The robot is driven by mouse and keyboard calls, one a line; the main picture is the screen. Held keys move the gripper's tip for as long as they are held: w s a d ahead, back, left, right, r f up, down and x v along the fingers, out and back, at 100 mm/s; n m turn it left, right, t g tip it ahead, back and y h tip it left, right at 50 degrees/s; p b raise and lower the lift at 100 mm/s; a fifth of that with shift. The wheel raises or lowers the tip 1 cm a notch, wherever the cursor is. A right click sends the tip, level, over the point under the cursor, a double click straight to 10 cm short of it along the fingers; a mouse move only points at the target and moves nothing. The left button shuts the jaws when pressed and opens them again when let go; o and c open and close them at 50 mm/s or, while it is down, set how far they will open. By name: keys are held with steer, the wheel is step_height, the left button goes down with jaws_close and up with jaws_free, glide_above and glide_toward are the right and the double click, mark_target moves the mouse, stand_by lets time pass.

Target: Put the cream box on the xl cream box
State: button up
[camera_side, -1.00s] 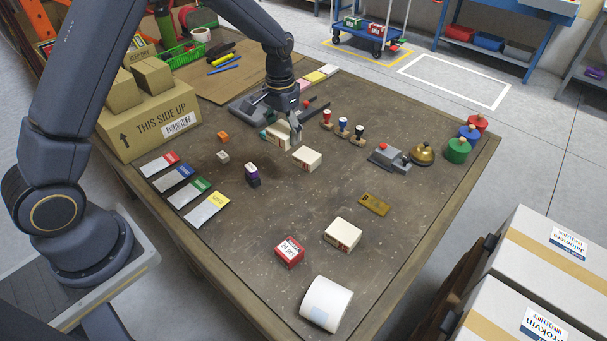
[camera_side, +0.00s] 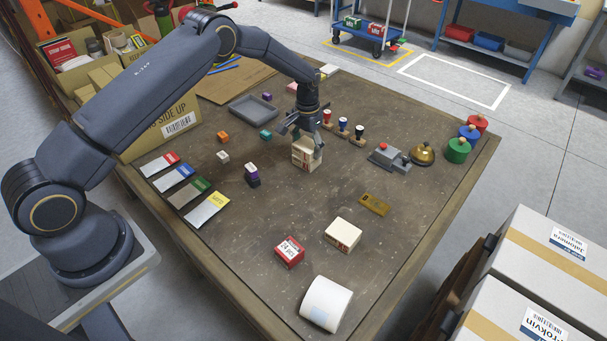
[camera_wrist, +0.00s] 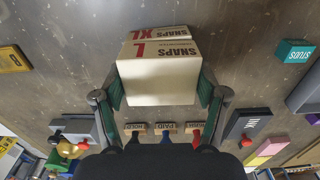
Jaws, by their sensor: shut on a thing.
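My gripper (camera_side: 304,140) is shut on a cream box (camera_side: 302,149), marked SNAPS L in the wrist view (camera_wrist: 158,83), with one finger on each side. The xl cream box (camera_side: 307,166), marked SNAPS XL in the wrist view (camera_wrist: 157,33), lies directly below the held box on the table. The two look stacked and roughly aligned. I cannot tell whether the held box touches the lower one or hangs just above it.
Another cream box (camera_side: 343,235), a red box (camera_side: 290,252) and a white roll (camera_side: 326,304) stand toward the front. Stamps (camera_side: 343,127) stand close behind my gripper. A grey tray (camera_side: 240,111) and a teal block (camera_side: 266,135) lie left.

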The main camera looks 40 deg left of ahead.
mark_target(305, 147)
steer(key=o, duration=1.2)
steer(key=shift+f, duration=0.1)
step_height(305, 147, up, 16)
steer(key=s, duration=0.1)
steer(key=s+d+r+t, duration=0.2)
steer(key=s+r+t, duration=0.1)
steer(key=s+r, duration=1.15)
steer(key=shift+s+d+r+t, duration=0.1)
steer(key=shift+s+r+t, duration=0.25)
steer(key=shift+s, duration=2.9)
steer(key=shift+s+d+r+t, duration=0.15)
steer(key=shift+s+t, duration=0.35)
steer(key=shift+s, duration=2.75)
steer(key=shift+s+r+t, duration=0.25)
steer(key=shift+s+t, duration=0.2)
steer(key=shift+s, duration=2.8)
